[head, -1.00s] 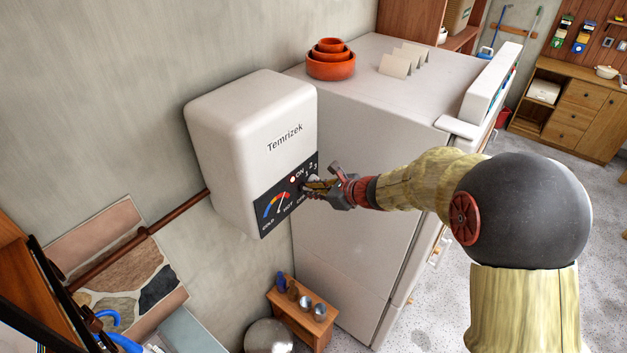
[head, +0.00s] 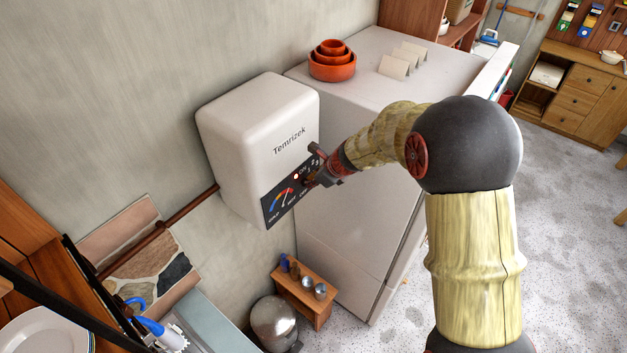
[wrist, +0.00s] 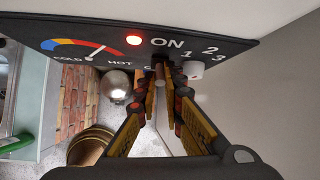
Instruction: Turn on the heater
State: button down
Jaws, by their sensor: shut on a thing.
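The white heater (head: 258,135), marked Temrizek, hangs on the wall in the head view. Its dark control panel (head: 283,200) has a cold-to-hot gauge, an ON mark and the numbers 1, 2 and 3. In the wrist view a red lamp (wrist: 134,40) glows left of ON, and the gauge needle (wrist: 98,50) points up toward the right. My gripper (head: 318,177) is at the panel's right part, shut on the heater's knob (wrist: 193,70). The white part of the knob shows right of the fingertips (wrist: 167,85); the exact grip is partly hidden.
A fridge (head: 352,215) stands right beside the heater, with orange bowls (head: 332,62) on top. Below are a small wooden stand (head: 303,293) and a round metal bin (head: 273,320). A brown pipe (head: 180,212) runs left from the heater. Open floor lies right.

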jog(key=shift+r, duration=0.1)
dwell(0.4)
jog(key=c, duration=1.9)
grip_release()
jog(key=v, duration=1.1)
jog(key=shift+s+d+r, duration=0.1)
jog(key=shift+s+r, duration=0.05)
jog(key=shift+r, duration=0.25)
